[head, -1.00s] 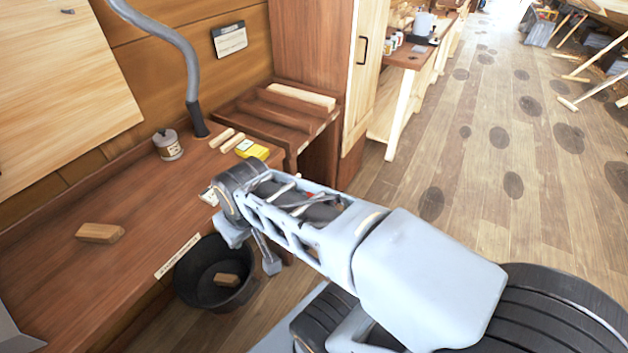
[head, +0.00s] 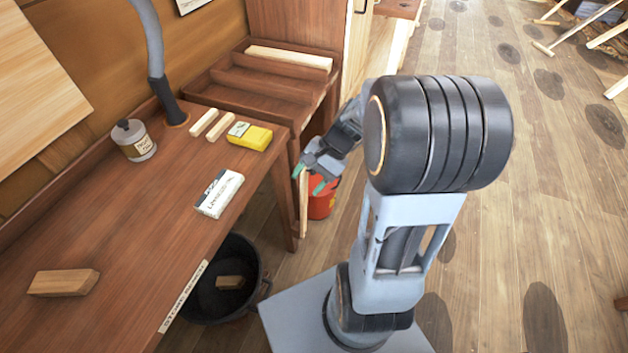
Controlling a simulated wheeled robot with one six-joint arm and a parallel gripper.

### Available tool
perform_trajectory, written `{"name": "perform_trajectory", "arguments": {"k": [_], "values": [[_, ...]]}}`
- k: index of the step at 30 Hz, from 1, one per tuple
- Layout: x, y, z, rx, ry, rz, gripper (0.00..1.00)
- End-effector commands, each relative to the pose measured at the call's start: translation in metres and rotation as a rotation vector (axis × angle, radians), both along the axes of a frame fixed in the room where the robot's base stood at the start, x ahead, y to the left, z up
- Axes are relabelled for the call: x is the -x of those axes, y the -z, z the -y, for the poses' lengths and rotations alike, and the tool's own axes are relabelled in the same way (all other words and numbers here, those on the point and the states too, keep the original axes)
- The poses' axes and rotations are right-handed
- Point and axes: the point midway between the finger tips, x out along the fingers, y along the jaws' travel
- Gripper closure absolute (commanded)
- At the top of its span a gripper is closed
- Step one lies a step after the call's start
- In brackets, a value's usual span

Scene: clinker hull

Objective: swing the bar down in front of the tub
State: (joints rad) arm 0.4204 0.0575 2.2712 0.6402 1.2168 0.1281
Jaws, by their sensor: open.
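A pale wooden bar (head: 303,208) stands upright beside the bench leg, just below my gripper's left fingertip. A red tub (head: 321,203) is on the floor just right of the bar, partly hidden by my gripper and the bar. My gripper (head: 309,179) is open, with green-tipped fingers pointing down and left above the bar and tub. I cannot tell whether a finger touches the bar. The bar's pivot is not clear. A black tub (head: 257,290) with a wooden block (head: 230,282) in it stands under the bench's front edge.
The bench (head: 150,240) holds a white box (head: 219,193), a yellow box (head: 250,136), two short wooden sticks (head: 212,124), a can (head: 134,141) and a wooden block (head: 63,282).

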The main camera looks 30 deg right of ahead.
Motion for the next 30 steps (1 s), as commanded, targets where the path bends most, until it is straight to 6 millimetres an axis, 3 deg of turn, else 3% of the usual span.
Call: {"name": "perform_trajectory", "arguments": {"k": [1,6,12,18,23,30], "values": [[-0.011,0.038,0.014,-0.119,0.131,-0.07,0.45],[-0.045,0.099,0.064,-0.498,0.513,-0.2,0.45],[-0.064,0.159,0.129,-0.843,0.838,-0.241,0.45],[-0.065,0.194,0.17,-1.033,1.008,-0.232,0.45],[-0.07,0.203,0.176,-1.085,1.054,-0.223,0.45],[-0.099,0.203,0.149,-1.089,1.054,-0.225,0.45]]}}
